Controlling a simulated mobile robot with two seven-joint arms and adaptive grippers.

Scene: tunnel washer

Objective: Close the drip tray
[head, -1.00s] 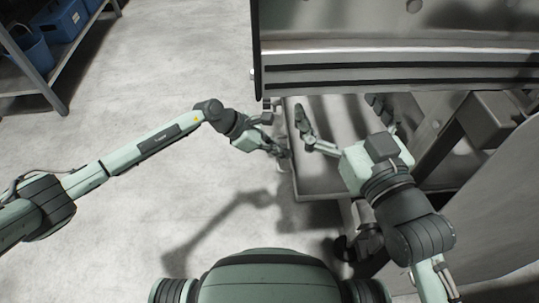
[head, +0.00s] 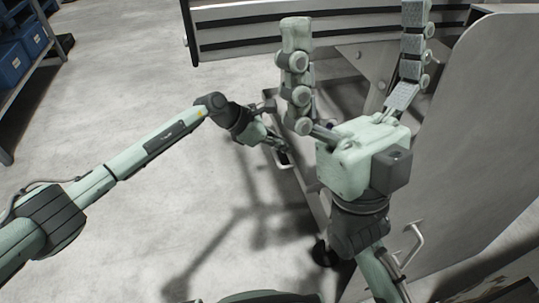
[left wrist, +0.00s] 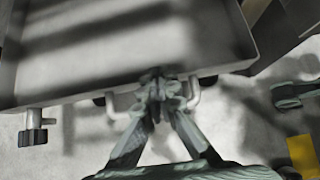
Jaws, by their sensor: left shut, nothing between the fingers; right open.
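The drip tray (left wrist: 120,55) is a shallow metal tray with a raised rim, filling the top of the left wrist view. In the head view only its front edge (head: 308,188) shows clearly; my right gripper hides much of the rest. A bent-rod handle (left wrist: 194,97) sticks out of its front. My left gripper (left wrist: 160,85) is shut and empty, with its tips at the tray's front between the handle's two legs; I cannot tell if they touch. It also shows in the head view (head: 282,150). My right gripper (head: 352,50) is open wide and empty, raised close to the camera.
The machine's metal body (head: 250,32) spans the top, with a large grey panel (head: 480,130) at right. A black knob (left wrist: 33,136) sits below the tray's left side. A shelf with blue bins (head: 14,62) stands far left. The floor at left is clear.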

